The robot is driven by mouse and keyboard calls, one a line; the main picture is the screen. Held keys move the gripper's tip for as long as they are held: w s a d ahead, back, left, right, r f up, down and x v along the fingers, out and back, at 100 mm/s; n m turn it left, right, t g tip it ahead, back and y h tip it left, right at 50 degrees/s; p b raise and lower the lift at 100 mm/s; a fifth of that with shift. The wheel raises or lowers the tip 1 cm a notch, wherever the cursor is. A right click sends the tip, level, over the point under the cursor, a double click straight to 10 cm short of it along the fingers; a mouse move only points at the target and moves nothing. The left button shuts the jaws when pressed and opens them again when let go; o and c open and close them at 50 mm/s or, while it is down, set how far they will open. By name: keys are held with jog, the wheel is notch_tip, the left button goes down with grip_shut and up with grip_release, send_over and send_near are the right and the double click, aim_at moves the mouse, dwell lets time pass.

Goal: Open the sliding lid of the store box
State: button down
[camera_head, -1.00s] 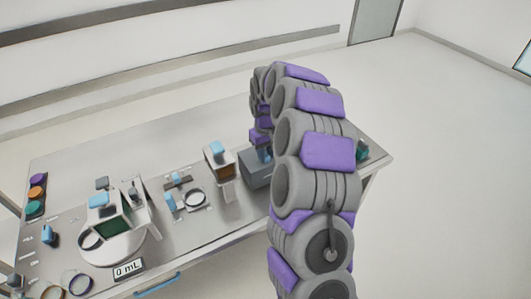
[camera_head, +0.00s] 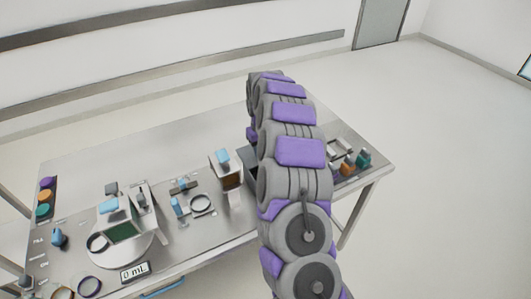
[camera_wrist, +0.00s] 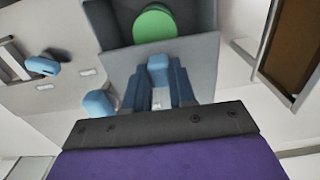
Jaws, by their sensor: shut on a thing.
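The store box (camera_head: 249,154) is a grey box near the middle right of the table, mostly hidden behind my arm in the head view. In the wrist view its grey lid (camera_wrist: 205,60) lies below an opening, and a green round thing (camera_wrist: 154,22) shows inside, so the box is at least partly open. My gripper (camera_wrist: 158,92) has its two blue fingers on either side of the lid's blue handle (camera_wrist: 158,68) and is shut on it. In the head view my gripper is hidden by my arm.
A stand with an amber front (camera_head: 231,181) is just left of the box. Small coloured items (camera_head: 348,162) stand at the right edge. The back of the table is clear.

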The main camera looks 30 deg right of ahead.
jog(key=shift+w+p, duration=0.7)
jog(key=shift+w, duration=1.3)
jog(key=c, duration=0.9)
grip_release()
jog(key=shift+r, duration=0.1)
jog(key=shift+r+p, duration=1.3)
jog(key=shift+r, duration=7.2)
